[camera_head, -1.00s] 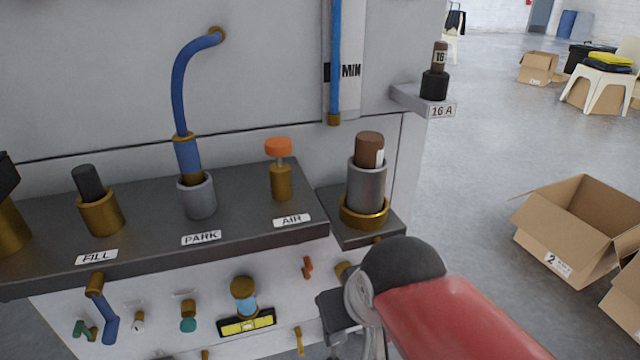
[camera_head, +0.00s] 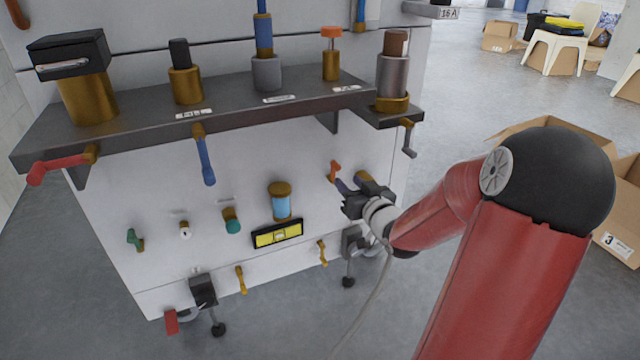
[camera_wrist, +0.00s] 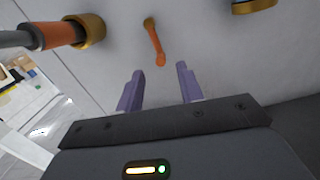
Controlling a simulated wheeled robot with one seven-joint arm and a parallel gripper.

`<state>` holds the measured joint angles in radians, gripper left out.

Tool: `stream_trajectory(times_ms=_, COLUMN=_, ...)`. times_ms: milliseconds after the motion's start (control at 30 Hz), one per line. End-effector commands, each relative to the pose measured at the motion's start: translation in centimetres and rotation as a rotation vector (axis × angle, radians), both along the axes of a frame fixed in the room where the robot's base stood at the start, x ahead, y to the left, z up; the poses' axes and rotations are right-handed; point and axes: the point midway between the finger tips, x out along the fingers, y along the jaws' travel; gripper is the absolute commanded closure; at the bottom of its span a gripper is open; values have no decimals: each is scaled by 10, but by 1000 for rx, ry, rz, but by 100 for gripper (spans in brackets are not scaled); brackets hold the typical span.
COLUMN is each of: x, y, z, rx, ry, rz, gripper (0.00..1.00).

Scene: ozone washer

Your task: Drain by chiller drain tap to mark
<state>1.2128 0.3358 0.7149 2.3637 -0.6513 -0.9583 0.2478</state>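An orange tap lever (camera_head: 335,171) on a brass stem sticks out of the white front panel, under the right end of the dark shelf. It also shows in the wrist view (camera_wrist: 156,46), ahead of my fingers and roughly in line with the gap. No label tells which tap is the chiller drain tap. My gripper (camera_head: 350,182) is close to this lever; its two purple fingers (camera_wrist: 160,84) are apart with nothing between them. The blue gauge tube (camera_head: 360,14) shows only its lower end at the top; its MIN mark is out of view.
A blue sight glass (camera_head: 281,206) and a yellow level (camera_head: 278,235) are left of my gripper. A grey crank (camera_head: 408,138) hangs under the shelf (camera_head: 230,108); brass levers (camera_head: 241,280) are lower. A fitting with a grey hose (camera_wrist: 62,34) is beside the lever in the wrist view.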

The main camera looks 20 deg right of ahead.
Motion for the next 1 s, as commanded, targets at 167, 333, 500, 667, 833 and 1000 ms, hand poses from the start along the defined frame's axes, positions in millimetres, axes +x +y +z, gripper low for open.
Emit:
stream_trajectory(times_ms=167, x=4, y=-7, z=3, rx=37, ry=-67, rz=8, gripper=63)
stream_trajectory(times_ms=333, x=29, y=-5, z=2, rx=37, ry=-68, rz=9, gripper=63)
stream_trajectory(times_ms=500, x=56, y=-4, z=3, rx=36, ry=-66, rz=9, gripper=63)
stream_trajectory(times_ms=667, x=72, y=-4, z=3, rx=34, ry=-64, rz=7, gripper=63)
stream_trajectory(times_ms=833, x=77, y=-4, z=3, rx=34, ry=-64, rz=6, gripper=63)
stream_trajectory(times_ms=1000, x=76, y=-4, z=4, rx=33, ry=-64, rz=6, gripper=63)
